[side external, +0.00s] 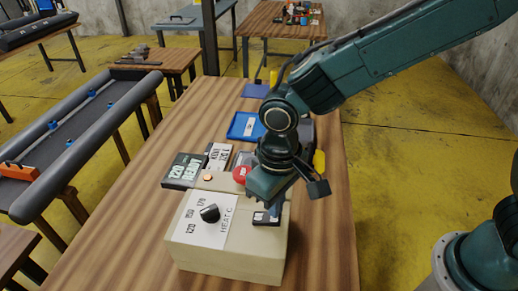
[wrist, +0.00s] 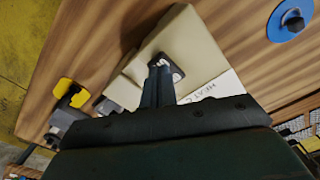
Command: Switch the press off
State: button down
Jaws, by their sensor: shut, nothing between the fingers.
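The press control box (side external: 232,262) is a beige housing on the wooden table, with a white "HEAT C" label and a black dial (side external: 209,213) on its sloped face. A dark rocker switch (side external: 264,219) in a plate sits right of the label. My gripper (side external: 275,205) is shut and empty, pointing down right at the switch. In the wrist view, the fingertips (wrist: 160,64) overlap the switch plate (wrist: 178,74) and hide part of it. I cannot tell whether they touch it or which way the rocker is tipped. The box (wrist: 190,42) shows around them.
A red button (side external: 241,174) sits behind my gripper. Dark and white printed signs (side external: 183,170) and a blue tray (side external: 246,126) lie farther back. A blue disc with a black knob (wrist: 290,24) and a yellow-and-black object (wrist: 68,92) flank the box. The table's left front is clear.

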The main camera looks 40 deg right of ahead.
jog(key=shift+f, duration=0.85)
dwell(0.3)
jog(key=shift+r, duration=3.55)
jog(key=s+d+r+m+t+y, duration=0.1)
jog(key=s+d+r, duration=0.1)
jog(key=d+r, duration=0.35)
jog(key=s+d+r+t, duration=0.1)
jog(key=d+r, duration=0.2)
jog(key=d, duration=0.5)
jog(key=s+d+r+m+t+h, duration=0.1)
jog(key=s+d+m+t, duration=0.1)
jog(key=s+d, duration=0.9)
jog(key=shift+r+t, duration=0.25)
jog(key=shift+t, duration=0.55)
